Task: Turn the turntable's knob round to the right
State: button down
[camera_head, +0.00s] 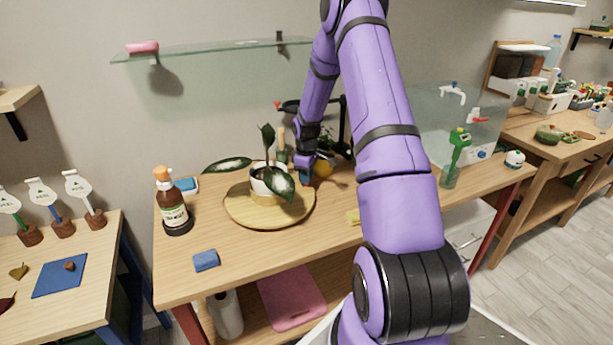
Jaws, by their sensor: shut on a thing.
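The turntable (240,214) is a round, light wooden disc on the middle table. A plant in a white and tan pot (262,184) stands on it, with broad dark leaves spreading over the disc. My gripper (305,179) reaches down at the disc's back right rim. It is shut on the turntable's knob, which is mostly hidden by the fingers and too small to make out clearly.
A brown bottle (173,209) stands left of the turntable and a blue sponge (206,260) lies in front. A yellow round thing (324,168) is close beside my gripper. A glass shelf (215,50) hangs above.

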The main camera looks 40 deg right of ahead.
jog(key=shift+w+d, duration=0.1)
jog(key=shift+w, duration=0.05)
jog(key=c, duration=0.9)
grip_release()
jog(key=shift+c, duration=0.2)
jog(key=shift+r, duration=0.1)
notch_tip(320, 180, up, 11)
jog(key=shift+f, duration=0.2)
